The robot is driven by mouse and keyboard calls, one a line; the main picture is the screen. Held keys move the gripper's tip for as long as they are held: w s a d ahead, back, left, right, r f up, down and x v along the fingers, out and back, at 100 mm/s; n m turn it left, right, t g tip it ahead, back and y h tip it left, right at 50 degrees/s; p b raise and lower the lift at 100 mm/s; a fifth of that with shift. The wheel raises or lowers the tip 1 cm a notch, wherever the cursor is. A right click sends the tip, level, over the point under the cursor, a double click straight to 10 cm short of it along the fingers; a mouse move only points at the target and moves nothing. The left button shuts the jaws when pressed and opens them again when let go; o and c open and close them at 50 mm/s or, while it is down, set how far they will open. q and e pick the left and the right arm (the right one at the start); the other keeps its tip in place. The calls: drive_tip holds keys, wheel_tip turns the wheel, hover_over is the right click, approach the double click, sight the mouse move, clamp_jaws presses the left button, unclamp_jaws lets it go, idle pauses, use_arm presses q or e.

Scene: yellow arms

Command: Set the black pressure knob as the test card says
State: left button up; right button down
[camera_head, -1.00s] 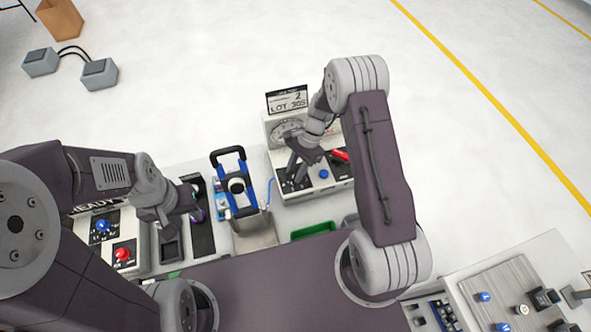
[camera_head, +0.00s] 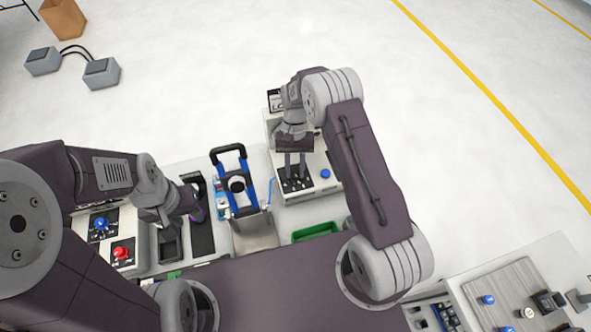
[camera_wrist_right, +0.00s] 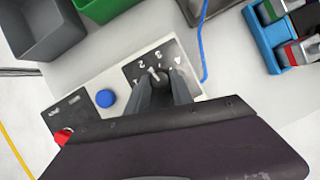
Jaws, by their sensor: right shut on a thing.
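The black pressure knob (camera_wrist_right: 158,75) sits on a black dial plate numbered 1 to 4 (camera_wrist_right: 177,62) in the right wrist view. My right gripper (camera_wrist_right: 160,88) is shut on the knob, its fingers on either side. Which number the knob points to is not clear. In the head view my right gripper (camera_head: 295,174) reaches down to the dial on the white panel. The test card (camera_head: 274,101) stands behind the panel, mostly hidden by my right arm. My left gripper (camera_head: 182,208) is over the left bench; its fingertips are too hidden to judge.
A blue button (camera_wrist_right: 105,98) and a red part (camera_wrist_right: 63,136) are on the same panel. A green bin (camera_head: 316,231) is in front of it. A blue-and-black handled frame (camera_head: 236,185) stands left of the panel. A red knob (camera_head: 121,253) is at the left.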

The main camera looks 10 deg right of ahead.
drive_tip(key=shift+w+r+n+h, duration=0.1)
drive_tip(key=shift+n+h, duration=0.2)
drive_tip(key=shift+n, duration=0.7)
drive_tip(key=c, duration=1.1)
unclamp_jaws()
drive_tip(key=shift+a+b+v, duration=0.1)
drive_tip(key=shift+b+v, duration=0.5)
drive_tip(key=shift+v, duration=1.65)
drive_tip(key=shift+a+b+v, duration=0.15)
drive_tip(key=shift+b+v, duration=0.4)
drive_tip(key=shift+v, duration=1.65)
